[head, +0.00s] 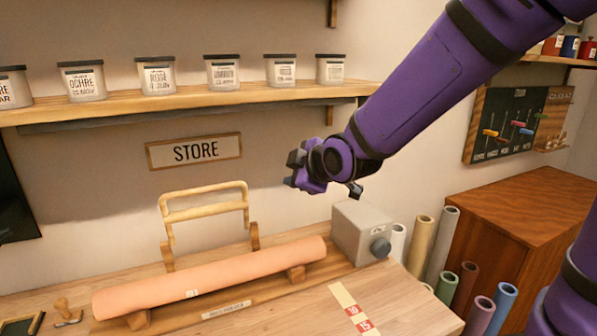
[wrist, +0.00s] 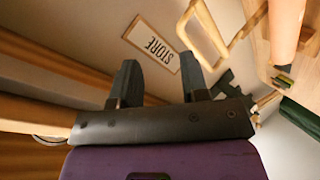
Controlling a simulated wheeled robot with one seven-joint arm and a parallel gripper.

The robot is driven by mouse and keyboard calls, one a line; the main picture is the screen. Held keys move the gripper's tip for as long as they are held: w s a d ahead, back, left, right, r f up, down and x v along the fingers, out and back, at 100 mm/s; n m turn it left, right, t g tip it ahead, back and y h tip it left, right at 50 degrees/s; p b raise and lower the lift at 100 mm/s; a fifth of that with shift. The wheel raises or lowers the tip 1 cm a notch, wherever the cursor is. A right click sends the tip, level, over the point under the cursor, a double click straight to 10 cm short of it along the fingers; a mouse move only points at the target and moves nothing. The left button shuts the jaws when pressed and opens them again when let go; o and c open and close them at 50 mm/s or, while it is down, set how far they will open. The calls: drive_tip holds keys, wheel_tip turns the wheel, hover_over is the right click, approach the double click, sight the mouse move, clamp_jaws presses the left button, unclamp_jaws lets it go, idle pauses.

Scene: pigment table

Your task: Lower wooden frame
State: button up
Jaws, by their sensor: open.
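The wooden frame (head: 204,211) is a pale yellow frame with two crossbars, standing raised behind a salmon-coloured roll (head: 210,278) on the table. Its legs meet brown wooden supports at both sides. Part of the frame also shows at the top of the wrist view (wrist: 184,29). My gripper (head: 295,170) is in the air to the right of the frame, apart from it and above the grey box. In the wrist view its two dark fingers (wrist: 160,82) are spread with nothing between them.
A grey box with a knob (head: 361,232) stands at the roll's right end. Several coloured tubes (head: 442,245) stand beside the table, near a brown cabinet (head: 525,215). A shelf (head: 200,104) with several labelled jars runs above a STORE sign (head: 194,151). A stamp (head: 66,312) sits front left.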

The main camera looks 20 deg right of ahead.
idle(0.3)
drive_tip(key=n+t+y, duration=0.3)
drive_tip(key=n+y, duration=0.2)
drive_tip(key=n, duration=0.4)
approach(210, 190)
drive_tip(key=x, duration=1)
drive_tip(key=shift+w+a, duration=0.2)
drive_tip(key=shift+w, duration=0.15)
drive_tip(key=shift+c, duration=0.2)
clamp_jaws()
